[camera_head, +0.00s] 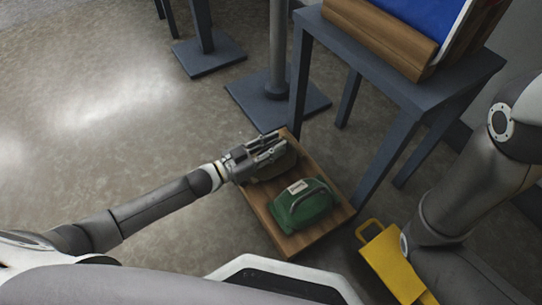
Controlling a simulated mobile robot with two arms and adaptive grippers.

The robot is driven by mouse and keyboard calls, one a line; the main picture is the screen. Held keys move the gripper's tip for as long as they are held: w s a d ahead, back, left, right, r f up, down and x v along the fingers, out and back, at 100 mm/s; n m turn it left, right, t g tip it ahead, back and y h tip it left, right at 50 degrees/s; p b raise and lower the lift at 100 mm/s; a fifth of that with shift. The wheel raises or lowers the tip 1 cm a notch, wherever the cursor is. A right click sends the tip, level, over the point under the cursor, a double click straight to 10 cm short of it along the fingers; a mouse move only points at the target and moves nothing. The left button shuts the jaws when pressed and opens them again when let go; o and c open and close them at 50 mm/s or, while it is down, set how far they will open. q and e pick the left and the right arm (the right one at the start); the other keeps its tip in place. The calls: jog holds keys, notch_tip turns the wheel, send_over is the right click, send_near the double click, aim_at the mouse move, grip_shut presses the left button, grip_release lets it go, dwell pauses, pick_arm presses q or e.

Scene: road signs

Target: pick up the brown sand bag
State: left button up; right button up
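The brown sand bag (283,169) lies at the far end of a wooden tray (315,243) on the floor. My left gripper (275,151) is over it from the left and hides much of it. Its fingers lie at or just above the bag; whether they touch or grip it I cannot tell. A green sand bag (303,207) with a pale label and a handle lies in the nearer part of the tray. My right arm comes in at the right, but its gripper is not visible.
A dark grey table (405,80) stands just right of the tray, holding a wooden crate (375,35). A grey post base (275,103) is behind the tray. A yellow object with a handle (394,266) is at the lower right. Floor at left is clear.

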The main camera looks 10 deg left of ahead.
pick_arm(q)
grip_shut()
jog(key=shift+r, duration=0.2)
dwell(0.3)
